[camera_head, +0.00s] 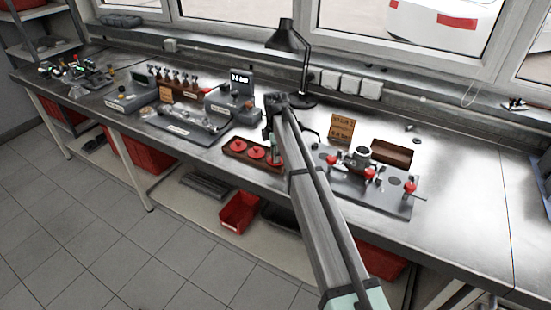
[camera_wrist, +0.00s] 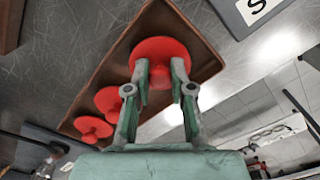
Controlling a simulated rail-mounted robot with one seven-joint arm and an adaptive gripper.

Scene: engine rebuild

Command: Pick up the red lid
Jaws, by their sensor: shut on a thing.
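Red lids with knobs sit at a brown tray (camera_wrist: 105,60) on the bench. In the wrist view, the two fingers of my gripper (camera_wrist: 161,72) are shut on the knob of the largest-looking red lid (camera_wrist: 160,47), at one end of the tray. Two other red lids show lower left, a middle one (camera_wrist: 108,100) and an end one (camera_wrist: 93,128). In the head view, two lids (camera_head: 238,145) (camera_head: 256,153) are clear, and the held lid (camera_head: 277,161) is partly hidden by my arm. I cannot tell whether the held lid is clear of the tray floor.
A fixture plate (camera_head: 385,190) with red-handled parts stands right of my arm, with a brown sign (camera_head: 342,128) and an empty-looking brown tray (camera_head: 392,152) behind it. A black lamp (camera_head: 290,40) stands at the back. A grey fixture (camera_head: 187,124) is left of the lid tray. The far-right bench is clear.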

